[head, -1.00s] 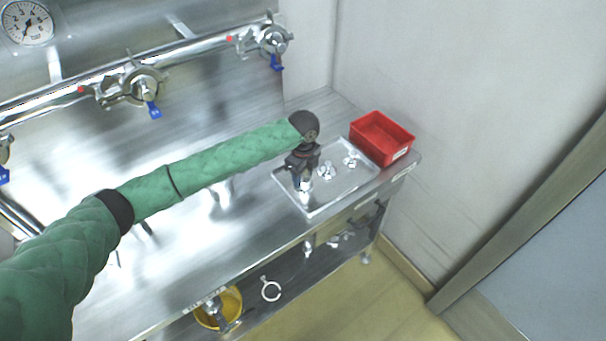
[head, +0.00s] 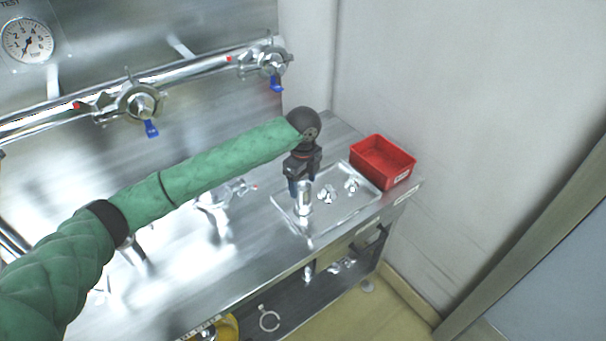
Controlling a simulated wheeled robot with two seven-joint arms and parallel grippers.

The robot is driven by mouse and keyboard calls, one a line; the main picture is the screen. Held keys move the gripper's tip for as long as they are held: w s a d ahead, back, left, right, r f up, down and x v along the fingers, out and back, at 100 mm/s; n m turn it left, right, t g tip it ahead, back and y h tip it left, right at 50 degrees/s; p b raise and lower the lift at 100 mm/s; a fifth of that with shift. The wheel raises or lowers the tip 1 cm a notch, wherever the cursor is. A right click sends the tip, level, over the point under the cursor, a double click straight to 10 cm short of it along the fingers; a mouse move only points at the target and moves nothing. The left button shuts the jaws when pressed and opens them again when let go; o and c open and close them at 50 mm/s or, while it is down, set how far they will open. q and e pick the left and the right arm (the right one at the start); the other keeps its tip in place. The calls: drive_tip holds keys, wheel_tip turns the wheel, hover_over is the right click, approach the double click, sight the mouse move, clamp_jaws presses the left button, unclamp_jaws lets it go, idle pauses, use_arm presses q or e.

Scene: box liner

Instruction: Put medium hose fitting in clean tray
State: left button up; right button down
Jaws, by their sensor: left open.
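The metal tray (head: 342,211) lies on the right end of the steel bench. Three shiny metal fittings are in it: a taller cylindrical one (head: 304,201) at the left, one in the middle (head: 327,194) and one at the right (head: 351,186). I cannot tell for sure which is the medium hose fitting. My left gripper (head: 302,187) points down over the left part of the tray, open, with its fingertips at the top of the cylindrical fitting. The fingers partly hide that fitting's top. My right gripper is out of view.
A red bin (head: 382,162) stands behind the tray, near the wall. More metal fittings (head: 225,193) lie on the bench under my left arm. A steel pipe with blue-handled valves (head: 140,102) runs along the back. A yellow container (head: 226,328) is on the lower shelf.

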use_arm(q)
drive_tip(key=shift+r+b, duration=0.75)
drive_tip(key=shift+r, duration=1.8)
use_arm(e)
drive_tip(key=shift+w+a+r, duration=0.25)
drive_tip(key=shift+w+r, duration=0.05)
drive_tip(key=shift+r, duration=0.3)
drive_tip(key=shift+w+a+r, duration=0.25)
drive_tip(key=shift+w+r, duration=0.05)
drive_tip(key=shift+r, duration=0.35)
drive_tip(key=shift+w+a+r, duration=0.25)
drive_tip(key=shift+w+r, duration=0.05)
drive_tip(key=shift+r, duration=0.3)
